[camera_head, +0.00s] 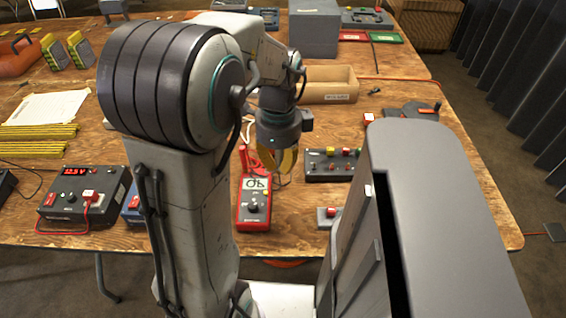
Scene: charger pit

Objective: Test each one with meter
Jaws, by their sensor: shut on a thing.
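My gripper (278,163) hangs over the middle of the table, just behind the red meter. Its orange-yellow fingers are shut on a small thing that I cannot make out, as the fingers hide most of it. The red meter (254,214) has a pale display with large dark characters and a dark dial. It lies near the table's front edge. Red parts, perhaps its leads, show at its far end beside my gripper. Two yellow-and-grey blocks (77,48) stand at the back left; I cannot tell whether they are what is tested.
A dark box with a red display (83,200) stands front left. A dark panel with coloured buttons (332,166) is right of my gripper. Behind are a wooden tray (330,92), a grey box (313,32), and red and green trays (386,38). Bare wood shows at the right.

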